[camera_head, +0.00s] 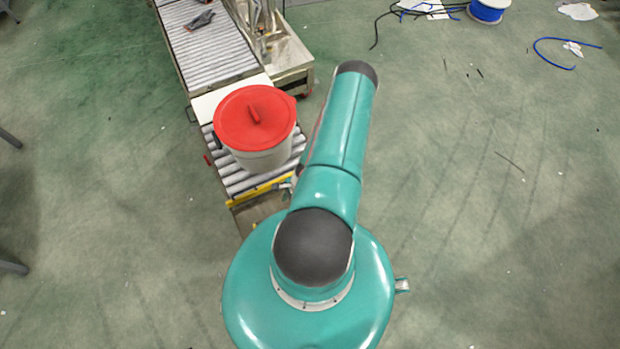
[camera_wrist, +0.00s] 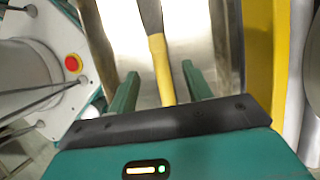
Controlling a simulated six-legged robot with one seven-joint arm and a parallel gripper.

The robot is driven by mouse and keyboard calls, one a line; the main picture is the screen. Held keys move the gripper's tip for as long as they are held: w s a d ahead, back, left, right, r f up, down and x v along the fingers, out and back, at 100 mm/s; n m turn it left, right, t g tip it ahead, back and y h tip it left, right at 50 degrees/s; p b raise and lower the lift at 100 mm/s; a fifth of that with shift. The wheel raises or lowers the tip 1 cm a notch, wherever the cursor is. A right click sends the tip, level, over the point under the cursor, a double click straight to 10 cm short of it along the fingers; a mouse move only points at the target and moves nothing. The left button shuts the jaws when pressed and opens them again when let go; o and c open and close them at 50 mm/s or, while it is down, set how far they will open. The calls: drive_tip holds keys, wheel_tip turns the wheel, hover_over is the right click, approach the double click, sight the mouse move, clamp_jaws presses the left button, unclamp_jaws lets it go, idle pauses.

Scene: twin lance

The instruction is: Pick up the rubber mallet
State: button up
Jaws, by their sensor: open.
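In the wrist view, a tool handle with a yellow grip (camera_wrist: 162,72) and a grey-brown upper part runs up between my fingers. It looks like the mallet's handle, but no head shows; the handle leaves the top of the picture. My gripper (camera_wrist: 160,70) is open, with one teal finger on each side of the yellow grip and a visible gap on both sides. The lower end of the grip is hidden behind the gripper's dark palm edge. In the head view my arm hides the gripper, and I cannot make out the mallet.
A pale metal surface (camera_wrist: 206,60) lies behind the handle. A yellow rail (camera_wrist: 258,50) stands close on the right. In the head view, a pot with a red lid (camera_head: 254,118) stands on the roller conveyor (camera_head: 213,52), left of my arm. The floor on the right is largely clear.

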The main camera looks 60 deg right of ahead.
drive_tip(key=x, duration=0.5)
drive_tip(key=shift+w+a, duration=0.1)
clamp_jaws()
drive_tip(key=shift+r, duration=0.1)
